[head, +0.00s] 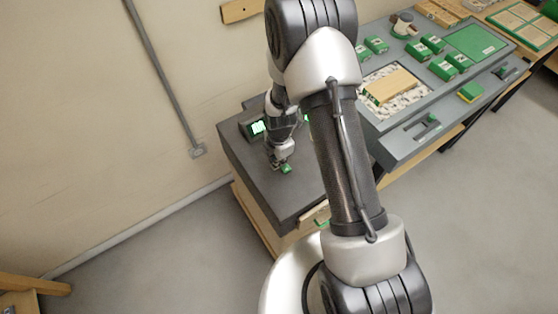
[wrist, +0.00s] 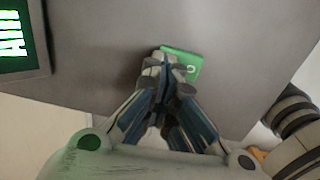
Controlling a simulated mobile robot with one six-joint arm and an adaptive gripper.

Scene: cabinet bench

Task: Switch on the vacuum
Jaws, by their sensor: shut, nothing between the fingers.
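A small green switch or button (head: 287,169) with a pale mark sits on the dark grey top of the cabinet (head: 300,205). It also shows in the wrist view (wrist: 188,64), just beyond my fingertips. My gripper (head: 278,163) is shut and empty, with its fingertips at the near left edge of the green piece. The fingers hide part of it in the wrist view (wrist: 165,62). I cannot tell whether they touch it. A dark box with a lit green display (head: 258,127) stands on the same top. No vacuum is clearly recognisable.
My arm hides the middle of the bench. To the right is a grey worktop (head: 400,135) with green blocks, a green mat (head: 474,42) and a tan block (head: 391,86) in a pale-filled recess. The wall lies behind. The floor at right is clear.

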